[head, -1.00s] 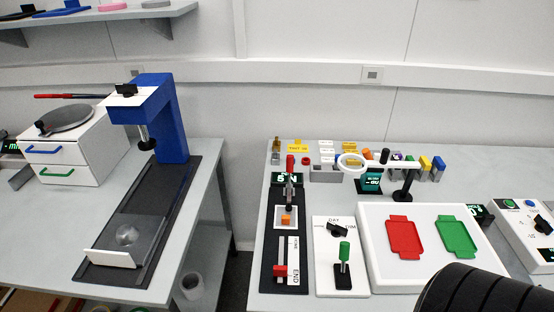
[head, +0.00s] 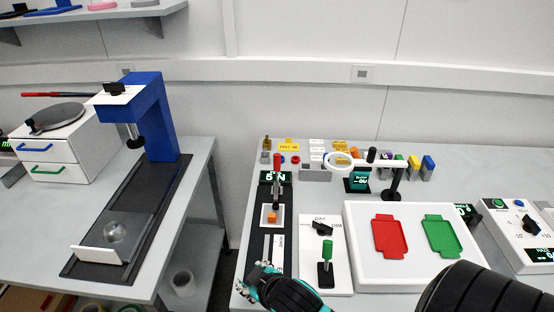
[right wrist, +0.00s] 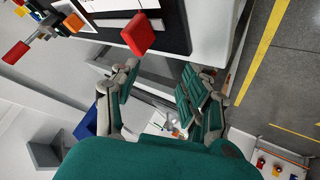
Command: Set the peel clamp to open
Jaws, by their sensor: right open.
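The peel clamp appears to be the small lever clamp with an upright red handle (head: 277,164) on the black peel rig (head: 263,225) in the head view. Its arm comes down over an orange block (head: 271,217) on a white plate. In the right wrist view its red handle (right wrist: 15,52) is at the upper left, near the orange block (right wrist: 74,21). My right gripper (head: 262,272) is at the rig's near end, covering the slider's red grip in the head view. In the right wrist view its fingers (right wrist: 158,72) are apart and empty, with the red grip (right wrist: 138,34) just beyond. My left gripper is not in view.
A white panel with a dial (head: 322,229) and green-handled lever (head: 327,251) stands right of the rig. A white board (head: 390,268) holds red and green trays. A ring on a stand (head: 339,161) is behind. A gap separates the left table's blue press (head: 160,115).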

